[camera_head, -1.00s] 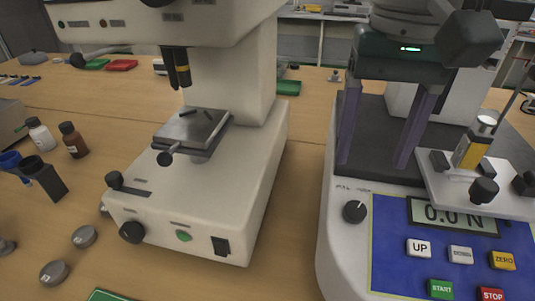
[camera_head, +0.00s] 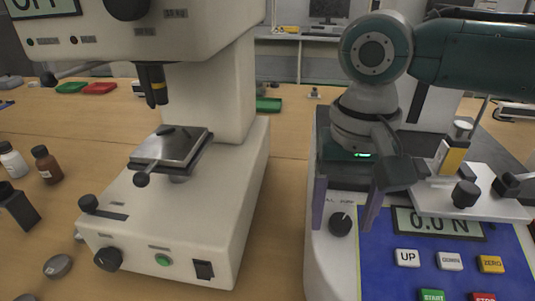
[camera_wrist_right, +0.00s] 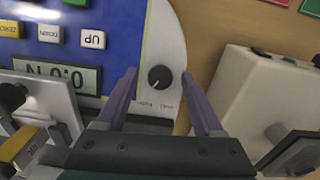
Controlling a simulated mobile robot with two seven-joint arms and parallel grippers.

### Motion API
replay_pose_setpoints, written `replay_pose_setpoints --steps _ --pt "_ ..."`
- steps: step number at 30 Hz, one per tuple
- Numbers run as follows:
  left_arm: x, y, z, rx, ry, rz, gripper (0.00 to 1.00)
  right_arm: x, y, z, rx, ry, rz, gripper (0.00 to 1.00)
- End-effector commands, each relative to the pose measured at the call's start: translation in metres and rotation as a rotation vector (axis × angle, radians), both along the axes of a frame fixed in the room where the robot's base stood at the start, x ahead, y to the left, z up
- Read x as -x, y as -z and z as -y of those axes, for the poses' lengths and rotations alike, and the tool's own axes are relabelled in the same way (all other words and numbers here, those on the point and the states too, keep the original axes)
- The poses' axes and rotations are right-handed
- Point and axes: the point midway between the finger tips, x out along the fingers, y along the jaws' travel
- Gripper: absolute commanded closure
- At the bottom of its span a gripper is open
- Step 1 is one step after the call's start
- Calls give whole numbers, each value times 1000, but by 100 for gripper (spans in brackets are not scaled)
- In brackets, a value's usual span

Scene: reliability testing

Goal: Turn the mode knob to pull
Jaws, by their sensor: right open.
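The black mode knob (camera_head: 341,224) sits on the light front panel of the force tester, left of the display. It also shows in the right wrist view (camera_wrist_right: 159,78), between and beyond the fingertips, with a pale pointer mark and small labels too small to read surely. My right gripper (camera_head: 343,220) is open above the knob, its two purple fingers on either side of it in the picture and pointing down. In the right wrist view, the fingers (camera_wrist_right: 160,72) are apart with nothing between them but the knob's panel. I cannot tell whether they touch it. My left gripper is not in view.
The display (camera_head: 438,223) reads 0.0 N above the blue keypad (camera_head: 380,262) with several buttons. A white plate (camera_head: 475,204) with clamps and a yellow-labelled part stands right of my gripper. A cream hardness tester (camera_head: 165,235) stands to the left, with a narrow table gap between.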

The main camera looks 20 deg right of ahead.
Motion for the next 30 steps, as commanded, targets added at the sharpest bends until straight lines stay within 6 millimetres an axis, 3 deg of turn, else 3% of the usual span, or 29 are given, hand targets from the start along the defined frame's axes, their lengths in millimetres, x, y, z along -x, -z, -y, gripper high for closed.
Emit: replay_pose_setpoints --steps 2,19,30 --pt "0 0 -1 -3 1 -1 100 0 0 0 0 0 0 35" --pt "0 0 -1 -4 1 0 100 0 -1 0 0 0 0 99" --pt "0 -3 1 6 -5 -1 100 0 -2 0 4 -15 -3 100"
